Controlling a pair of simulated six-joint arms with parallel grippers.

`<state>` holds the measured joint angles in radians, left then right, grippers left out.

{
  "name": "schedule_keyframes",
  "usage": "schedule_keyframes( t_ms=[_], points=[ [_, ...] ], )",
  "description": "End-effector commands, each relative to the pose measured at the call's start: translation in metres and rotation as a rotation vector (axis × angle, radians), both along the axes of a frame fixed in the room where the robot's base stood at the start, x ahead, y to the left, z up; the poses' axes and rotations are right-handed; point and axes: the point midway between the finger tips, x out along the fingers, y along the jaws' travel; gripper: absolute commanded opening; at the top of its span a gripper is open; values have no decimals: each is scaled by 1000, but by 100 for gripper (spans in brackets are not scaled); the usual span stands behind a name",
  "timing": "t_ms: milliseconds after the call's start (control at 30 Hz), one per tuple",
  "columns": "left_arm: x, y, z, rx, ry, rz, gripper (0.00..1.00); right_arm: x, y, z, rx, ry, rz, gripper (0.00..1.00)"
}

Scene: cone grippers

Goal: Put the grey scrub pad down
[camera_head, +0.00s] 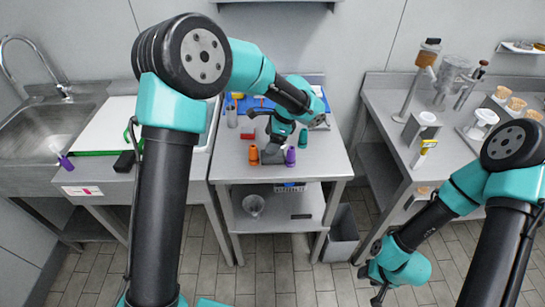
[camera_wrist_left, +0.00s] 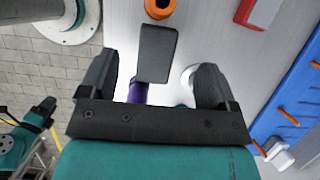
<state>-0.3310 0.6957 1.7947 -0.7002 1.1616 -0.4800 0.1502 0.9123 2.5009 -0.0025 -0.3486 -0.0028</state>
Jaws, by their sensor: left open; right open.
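The grey scrub pad (camera_wrist_left: 157,53), a dark grey block, sits on the steel table in the left wrist view. It lies between the two fingers of my left gripper (camera_wrist_left: 155,85), with a visible gap on each side. My left gripper is open. In the head view my left gripper (camera_head: 272,150) is low over the middle table, between an orange and a purple item, and the pad is hard to make out there. My right gripper (camera_head: 378,292) is open, low at the lower right, away from the tables.
Close around the pad stand an orange item (camera_head: 253,155), a purple item (camera_head: 290,156) and a teal one (camera_head: 303,138). A red block (camera_head: 247,136) lies to the left. A blue board (camera_wrist_left: 290,95) is at the table's back. The table's front left corner (camera_head: 228,172) is bare.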

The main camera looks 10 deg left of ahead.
Motion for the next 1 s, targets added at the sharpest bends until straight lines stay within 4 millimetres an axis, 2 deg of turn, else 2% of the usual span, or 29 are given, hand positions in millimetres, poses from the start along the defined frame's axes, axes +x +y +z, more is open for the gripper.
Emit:
schedule_keyframes(
  t_ms=[100, 200, 633, 1000],
  points=[
    [-2, 7, -16, 1, 1, 0, 83, 0, 0, 0, 0, 0, 0, 43],
    [-3, 9, -22, 0, 0, 1, 83, 0, 0, 0, 0, 0, 0, 43],
    [-3, 10, -27, 0, 0, 0, 83, 0, 0, 0, 0, 0, 0, 43],
    [-8, 24, -69, 0, 1, 0, 83, 0, 0, 0, 0, 0, 0, 43]
  ],
)
